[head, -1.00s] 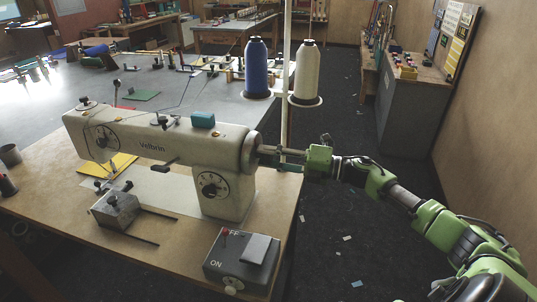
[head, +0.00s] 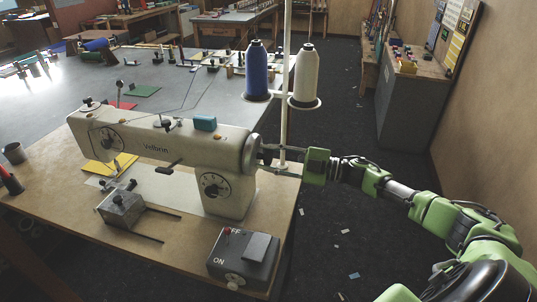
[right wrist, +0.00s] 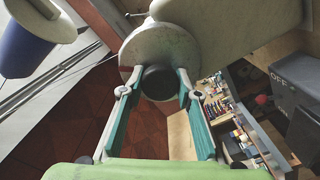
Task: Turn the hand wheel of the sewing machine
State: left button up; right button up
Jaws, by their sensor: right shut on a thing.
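The cream sewing machine (head: 160,145), marked Velbrin, stands on the wooden table in the head view. Its round hand wheel (head: 249,154) is at the machine's right end. In the right wrist view the wheel (right wrist: 160,48) is a pale disc with a short dark hub (right wrist: 159,82) facing me. My right gripper (head: 268,157) reaches it from the right. In the wrist view my gripper's teal-padded fingers (right wrist: 158,86) stand on both sides of the hub, shut on it. The wheel's far side is hidden. My left gripper is not in view.
A thread stand with a blue cone (head: 257,70) and a white cone (head: 305,72) rises close behind the wheel. A switch box (head: 243,258) sits at the table's front right corner. A metal block with rods (head: 121,207) lies front left. Floor right of the table is mostly open.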

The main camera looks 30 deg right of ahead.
jog(key=shift+d+m+p, duration=0.1)
jog(key=shift+m+p, duration=0.5)
jog(key=shift+m, duration=1.3)
jog(key=o, duration=1.1)
jog(key=shift+w, duration=0.1)
jog(key=v, duration=1.2)
